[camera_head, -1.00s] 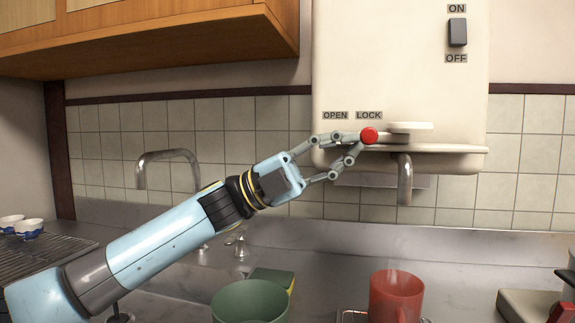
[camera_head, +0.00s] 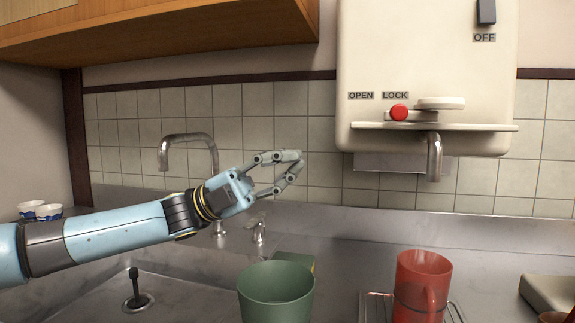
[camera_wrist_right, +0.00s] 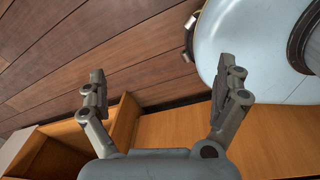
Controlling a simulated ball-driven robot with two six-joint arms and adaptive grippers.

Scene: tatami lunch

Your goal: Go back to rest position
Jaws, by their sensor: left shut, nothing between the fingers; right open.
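My left gripper (camera_head: 299,158) is in the head view, left of the white water heater (camera_head: 428,60). Its fingertips are together with nothing between them, and it is apart from the heater. The heater's red knob (camera_head: 399,113) sits under the LOCK label. My right gripper (camera_wrist_right: 165,85) shows in the right wrist view, with its two fingers spread wide and nothing between them. It is not visible in the head view.
A green cup (camera_head: 276,293) and a red mug (camera_head: 421,285) on a wire rack stand below the left gripper and heater. A metal faucet (camera_head: 188,138) rises behind the left arm. Wooden cabinets (camera_head: 150,32) hang above. The right wrist view shows wood planks (camera_wrist_right: 100,40) and part of my body.

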